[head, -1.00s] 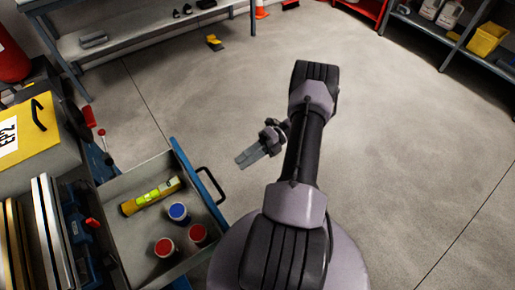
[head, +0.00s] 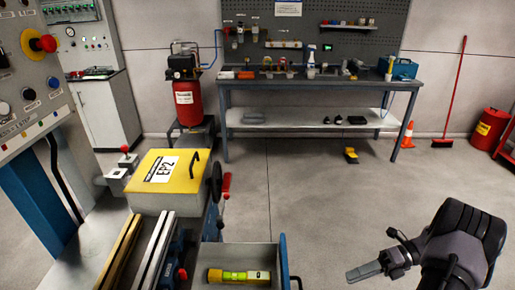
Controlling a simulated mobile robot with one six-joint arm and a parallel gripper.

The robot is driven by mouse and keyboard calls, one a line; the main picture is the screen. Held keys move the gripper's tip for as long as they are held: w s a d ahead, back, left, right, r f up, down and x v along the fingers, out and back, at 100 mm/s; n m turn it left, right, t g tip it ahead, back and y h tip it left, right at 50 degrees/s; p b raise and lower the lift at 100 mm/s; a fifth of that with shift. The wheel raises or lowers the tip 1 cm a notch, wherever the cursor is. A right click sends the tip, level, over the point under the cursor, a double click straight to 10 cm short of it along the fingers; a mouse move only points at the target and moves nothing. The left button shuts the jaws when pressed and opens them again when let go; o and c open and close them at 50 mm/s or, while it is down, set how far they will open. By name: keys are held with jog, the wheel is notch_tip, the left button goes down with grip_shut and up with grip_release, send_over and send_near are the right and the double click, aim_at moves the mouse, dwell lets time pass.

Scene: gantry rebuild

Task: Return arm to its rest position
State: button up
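My arm stands at the lower right of the head view, over the concrete floor. My gripper (head: 364,271) points left from the arm's end, with its grey fingers seen nearly edge-on. I cannot tell whether there is a gap between them. I see no object at the fingertips. The gripper is to the right of the open drawer, apart from it. The lower part of my arm is cut off by the frame edge.
The open drawer (head: 219,256) holds a yellow-green level (head: 238,276). A yellow EP2 box (head: 160,190) stands left of it. A workbench (head: 305,83), red compressor tank (head: 188,101) and orange cone (head: 408,136) are at the back.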

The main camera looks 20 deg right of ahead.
jog(key=w+a+r+n+g+h, duration=0.2)
jog(key=a+r+n+h, duration=0.2)
jog(key=a+r+n, duration=0.4)
jog(key=w+a+r+n+g+h, duration=0.25)
jog(key=a+r+n, duration=0.35)
jog(key=r, duration=0.3)
jog(key=s+a+r+n+t+h, duration=0.2)
jog(key=s+a+r+n+t, duration=0.2)
jog(key=a+n, duration=0.4)
jog(key=s+a+r+n+t+h, duration=0.3)
jog(key=s+a+r+n, duration=0.1)
jog(key=a+n, duration=0.5)
jog(key=shift+s+r+n+t, duration=0.2)
jog(key=shift+s+n+t, duration=0.15)
jog(key=shift+s, duration=0.5)
